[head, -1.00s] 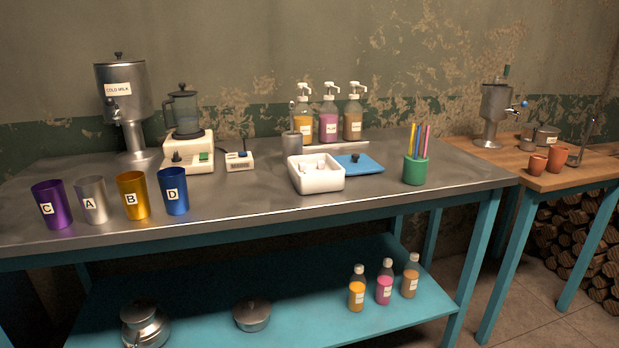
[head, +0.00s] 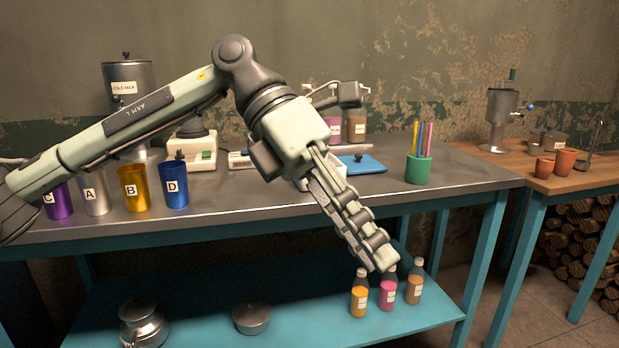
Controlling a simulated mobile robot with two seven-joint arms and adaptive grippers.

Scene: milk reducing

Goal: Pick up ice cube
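The white ice box (head: 337,181) stands on the metal table, mostly hidden behind my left gripper and wrist. The ice cubes inside it are hidden now. Its blue lid (head: 362,164) lies on the table just right of the box. My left gripper (head: 383,262) hangs in front of the table's front edge, its long fingers pointing down and to the right. The fingers overlap in this view, so I cannot tell whether they are open or shut; no cube shows at their tips. My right gripper is not in view.
Purple, silver, gold and blue cups (head: 133,188) stand at the left front, below my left arm. A blender (head: 193,150) and milk dispenser (head: 128,90) are behind. A green straw holder (head: 418,169) stands right of the lid. Small bottles (head: 387,293) stand on the lower shelf.

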